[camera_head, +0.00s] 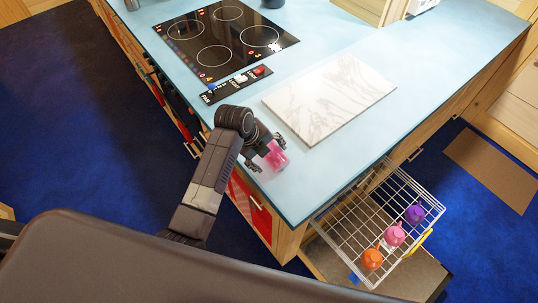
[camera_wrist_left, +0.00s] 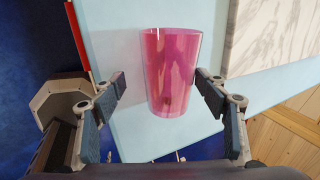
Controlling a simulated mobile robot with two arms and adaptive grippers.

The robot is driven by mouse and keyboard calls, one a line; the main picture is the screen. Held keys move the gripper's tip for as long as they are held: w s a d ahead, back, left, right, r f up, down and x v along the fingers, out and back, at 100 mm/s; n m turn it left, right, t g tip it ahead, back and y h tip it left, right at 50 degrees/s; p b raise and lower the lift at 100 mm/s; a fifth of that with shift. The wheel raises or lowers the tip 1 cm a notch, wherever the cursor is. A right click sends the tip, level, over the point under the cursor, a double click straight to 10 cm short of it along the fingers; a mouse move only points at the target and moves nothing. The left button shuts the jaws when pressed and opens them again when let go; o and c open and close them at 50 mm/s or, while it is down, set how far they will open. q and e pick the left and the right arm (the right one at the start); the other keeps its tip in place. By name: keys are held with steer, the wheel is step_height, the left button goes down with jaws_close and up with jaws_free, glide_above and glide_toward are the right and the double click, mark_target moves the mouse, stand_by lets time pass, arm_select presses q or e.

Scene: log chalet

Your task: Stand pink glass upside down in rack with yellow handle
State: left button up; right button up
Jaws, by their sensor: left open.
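The pink glass (camera_head: 275,156) is at the near corner of the blue counter in the head view. In the left wrist view the see-through pink glass (camera_wrist_left: 171,72) has its wider end toward the top of the picture. My left gripper (camera_head: 266,152) is open, with one finger on either side of the glass; in the left wrist view (camera_wrist_left: 161,82) gaps show between fingers and glass. The wire rack (camera_head: 345,228) is pulled out below the counter's right side, its yellow handle (camera_head: 418,243) on the outer edge. My right gripper is not in view.
In the rack are an orange cup (camera_head: 372,259), a pink cup (camera_head: 394,235) and a purple cup (camera_head: 415,214); its left part looks empty. A marble board (camera_head: 330,98) lies on the counter (camera_head: 440,65) beside the glass, with a hob (camera_head: 226,39) beyond.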

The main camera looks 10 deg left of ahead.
arm_select(q)
steer(key=v, duration=1.2)
stand_by(0.5)
